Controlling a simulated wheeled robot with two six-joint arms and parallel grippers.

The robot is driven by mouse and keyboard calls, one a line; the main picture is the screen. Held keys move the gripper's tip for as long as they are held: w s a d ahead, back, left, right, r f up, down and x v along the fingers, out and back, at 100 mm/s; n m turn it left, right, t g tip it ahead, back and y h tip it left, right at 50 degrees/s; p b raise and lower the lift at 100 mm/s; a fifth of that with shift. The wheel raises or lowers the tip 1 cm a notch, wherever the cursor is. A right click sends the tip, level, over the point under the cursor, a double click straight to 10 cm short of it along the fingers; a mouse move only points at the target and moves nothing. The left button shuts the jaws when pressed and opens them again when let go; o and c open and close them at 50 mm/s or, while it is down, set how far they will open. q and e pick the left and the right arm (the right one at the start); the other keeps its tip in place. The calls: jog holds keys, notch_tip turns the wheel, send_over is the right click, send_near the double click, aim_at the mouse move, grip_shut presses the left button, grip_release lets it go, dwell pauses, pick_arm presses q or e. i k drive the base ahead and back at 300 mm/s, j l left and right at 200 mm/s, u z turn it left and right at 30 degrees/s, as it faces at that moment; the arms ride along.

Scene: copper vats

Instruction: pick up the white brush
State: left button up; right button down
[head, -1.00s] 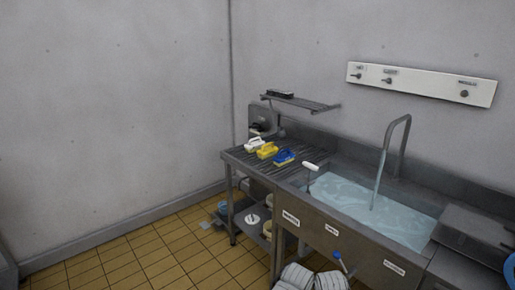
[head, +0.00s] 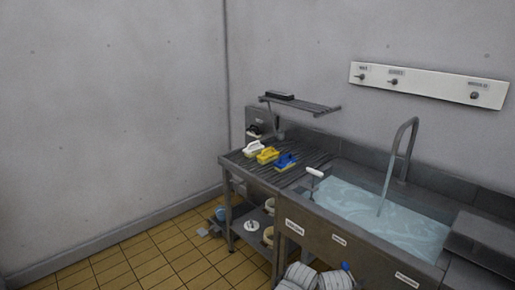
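The white brush (head: 253,149) lies on the ribbed metal drainboard (head: 240,163) left of the sink, at the left end of a short row. A yellow brush (head: 267,155) lies just to its right, and a blue brush (head: 286,161) is right of that. The white brush looks unobstructed from here. Neither of my grippers shows in the head view.
A water-filled sink (head: 385,214) with a tall tap (head: 408,140) is on the right. A wall shelf (head: 312,106) holding a dark block (head: 280,95) hangs above the drainboard. A lower shelf (head: 246,240) carries several items. Tiled floor (head: 180,262) at the front left is open.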

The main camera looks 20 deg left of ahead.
aim_at(250, 151)
jog(key=i+j+z, duration=0.1)
jog(key=i+j, duration=0.2)
jog(key=j, duration=0.15)
jog(key=i+j+z, duration=0.15)
jog(key=j, duration=0.3)
jog(key=i+j+z, duration=0.1)
jog(key=i+j, duration=0.2)
jog(key=j, duration=0.2)
jog(key=i+j+z, duration=0.1)
jog(key=i+j, duration=0.15)
jog(key=j, duration=0.3)
jog(key=i+j+z, duration=0.15)
jog(key=j, duration=0.35)
jog(key=i+j+z, duration=0.1)
jog(key=j, duration=0.5)
jog(key=i+j+z, duration=0.15)
jog(key=j, duration=0.4)
jog(key=i+j+z, duration=0.1)
jog(key=j, duration=0.5)
jog(key=i, duration=0.1)
